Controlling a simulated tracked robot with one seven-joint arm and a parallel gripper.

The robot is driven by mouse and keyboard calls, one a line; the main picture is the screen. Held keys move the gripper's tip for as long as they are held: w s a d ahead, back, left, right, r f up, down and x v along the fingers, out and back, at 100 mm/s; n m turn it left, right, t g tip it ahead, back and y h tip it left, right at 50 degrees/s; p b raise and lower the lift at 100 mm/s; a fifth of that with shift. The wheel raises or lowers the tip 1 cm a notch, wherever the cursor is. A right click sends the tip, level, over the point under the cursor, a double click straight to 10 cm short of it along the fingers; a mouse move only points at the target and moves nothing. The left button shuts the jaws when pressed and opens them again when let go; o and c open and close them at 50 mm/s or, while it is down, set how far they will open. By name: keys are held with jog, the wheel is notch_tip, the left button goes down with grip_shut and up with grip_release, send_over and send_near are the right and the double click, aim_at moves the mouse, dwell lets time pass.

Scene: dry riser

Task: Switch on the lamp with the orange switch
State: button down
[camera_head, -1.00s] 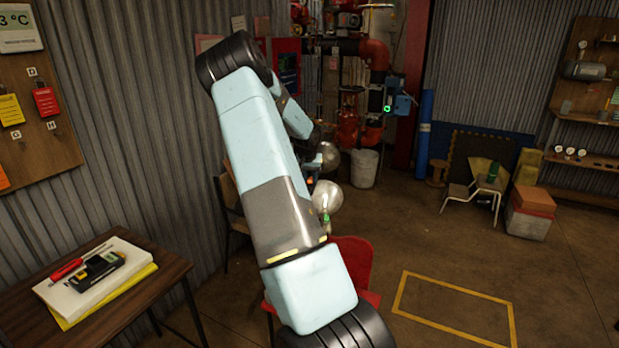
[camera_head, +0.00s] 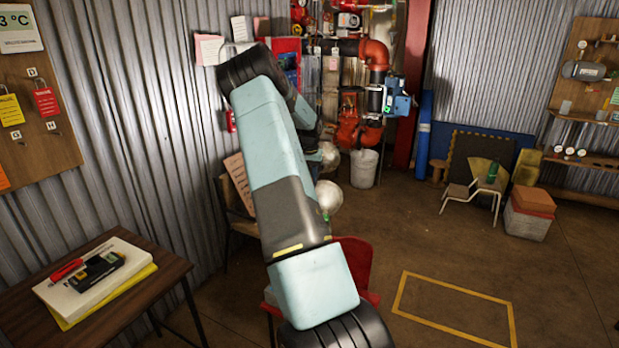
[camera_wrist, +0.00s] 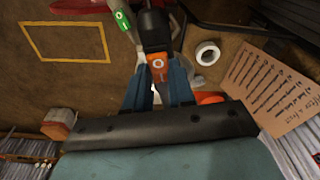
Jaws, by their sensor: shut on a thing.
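In the wrist view the orange switch (camera_wrist: 158,70), with a white round mark on it, sits on a dark housing (camera_wrist: 154,30). My gripper (camera_wrist: 157,86) has its two blue fingers on either side of the orange switch, shut on it. A green switch (camera_wrist: 122,19) is beside it, upper left. In the head view two pale round lamp globes, a nearer one (camera_head: 328,195) and a farther one (camera_head: 328,156), show at the right of my arm. My arm hides the gripper and the orange switch there.
A red chair (camera_head: 353,262) stands behind my arm. A wooden table (camera_head: 120,310) with a book and a tool is at the lower left. The floor inside the yellow outline (camera_head: 455,312) is clear.

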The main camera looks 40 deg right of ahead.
jog(key=shift+w+d+g+y, duration=0.1)
jog(key=shift+d+g+y, duration=0.1)
jog(key=shift+g+y, duration=0.25)
jog(key=c, duration=1)
grip_release()
jog(key=shift+o, duration=0.2)
notch_tip(320, 180, up, 14)
jog(key=shift+f, duration=0.15)
